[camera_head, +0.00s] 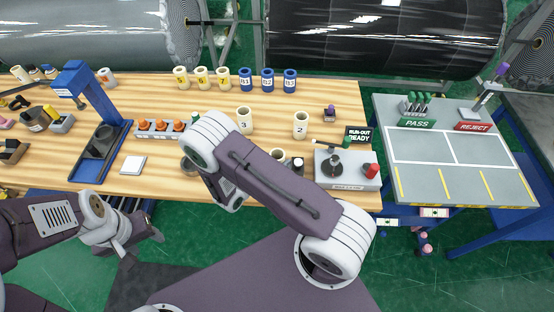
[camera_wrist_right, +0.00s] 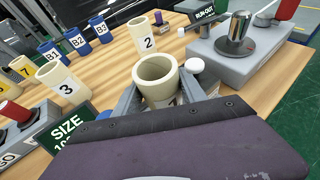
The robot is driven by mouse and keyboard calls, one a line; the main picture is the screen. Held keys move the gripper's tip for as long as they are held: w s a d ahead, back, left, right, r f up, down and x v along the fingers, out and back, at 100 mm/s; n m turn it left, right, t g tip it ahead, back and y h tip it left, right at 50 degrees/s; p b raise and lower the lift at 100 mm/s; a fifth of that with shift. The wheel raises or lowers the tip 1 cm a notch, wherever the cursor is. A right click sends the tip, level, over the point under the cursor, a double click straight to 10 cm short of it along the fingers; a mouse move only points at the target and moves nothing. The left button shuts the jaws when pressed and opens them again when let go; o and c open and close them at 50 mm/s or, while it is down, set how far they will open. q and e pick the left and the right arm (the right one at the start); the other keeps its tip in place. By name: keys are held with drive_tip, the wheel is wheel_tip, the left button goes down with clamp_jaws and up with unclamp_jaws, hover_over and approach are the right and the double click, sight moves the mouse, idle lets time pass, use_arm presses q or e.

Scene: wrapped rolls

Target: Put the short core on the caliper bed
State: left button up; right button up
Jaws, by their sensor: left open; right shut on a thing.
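My right gripper (camera_wrist_right: 165,98) is shut on a cream core (camera_wrist_right: 158,70), whose number is mostly hidden; its open top shows in the wrist view. In the head view this core (camera_head: 279,156) shows beside my right arm, which hides the gripper. I cannot tell whether it touches the table. Two more cream cores stand upright, core 3 (camera_head: 244,120) and core 2 (camera_head: 300,124). I cannot surely pick out the caliper bed; a dark SIZE sign (camera_wrist_right: 68,128) stands left of the held core. My left gripper (camera_head: 150,240) is open and empty off the table's front edge.
A grey run-out gauge (camera_head: 347,180) with a metal post stands right of the held core, a white-capped item (camera_wrist_right: 195,66) close beside it. A blue stand (camera_head: 76,80) is at left. Several yellow-marked cores and blue cores (camera_head: 268,80) line the back. A pass/reject table (camera_head: 455,175) is at right.

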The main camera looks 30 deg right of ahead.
drive_tip(key=shift+d+f, duration=0.1)
drive_tip(key=shift+f, duration=0.15)
drive_tip(key=o, duration=1.2)
drive_tip(key=shift+d, duration=0.1)
drive_tip(key=shift+r, duration=0.1)
